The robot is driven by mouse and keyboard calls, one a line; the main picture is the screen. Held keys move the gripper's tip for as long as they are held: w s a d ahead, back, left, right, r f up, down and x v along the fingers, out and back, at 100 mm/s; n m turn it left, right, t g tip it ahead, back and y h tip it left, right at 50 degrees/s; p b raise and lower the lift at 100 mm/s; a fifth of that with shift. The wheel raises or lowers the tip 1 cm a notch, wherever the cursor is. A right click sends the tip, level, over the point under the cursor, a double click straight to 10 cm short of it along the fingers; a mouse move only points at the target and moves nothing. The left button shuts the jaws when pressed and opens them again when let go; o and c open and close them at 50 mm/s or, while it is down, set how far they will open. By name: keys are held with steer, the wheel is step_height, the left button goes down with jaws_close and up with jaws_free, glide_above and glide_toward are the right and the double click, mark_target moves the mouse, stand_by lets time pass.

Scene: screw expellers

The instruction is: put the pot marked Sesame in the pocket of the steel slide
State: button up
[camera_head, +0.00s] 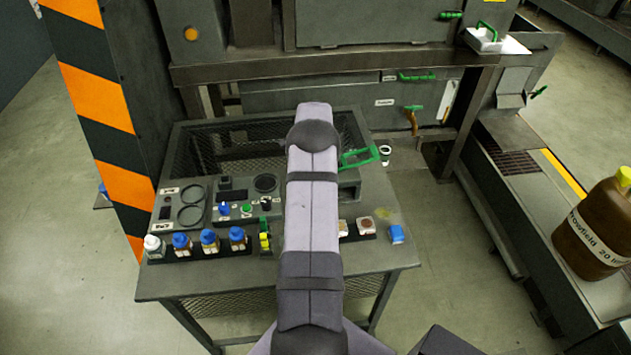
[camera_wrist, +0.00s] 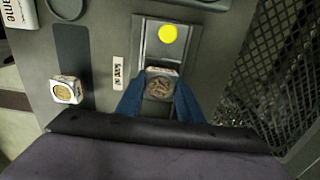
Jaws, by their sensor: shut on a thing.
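In the camera_wrist view, my gripper (camera_wrist: 159,88) has its blue fingers shut on a small pale square pot (camera_wrist: 160,82) with brown grainy contents on top. I cannot read a marking on this pot. The pot covers the lower end of the steel slide (camera_wrist: 153,48), a bright plate in a grey frame with a yellow disc (camera_wrist: 168,34) on it. I cannot tell whether the pot touches the slide or sits in its pocket. In the camera_head view my arm hides the gripper and the held pot.
Another pale pot (camera_wrist: 66,90) with tan contents stands on a dark strip at left in the camera_wrist view. Wire mesh (camera_wrist: 280,80) is at right. In the camera_head view, blue-capped bottles (camera_head: 209,241) stand along the bench front, and a green-handled thing (camera_head: 358,158) is right of my arm.

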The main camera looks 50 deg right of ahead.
steer(key=shift+f, duration=0.1)
stand_by(0.3)
steer(key=o, duration=1.2)
steer(key=shift+o, duration=0.8)
steer(key=shift+o, duration=1.3)
steer(key=shift+r+p, duration=2.85)
steer(key=shift+r, duration=1.7)
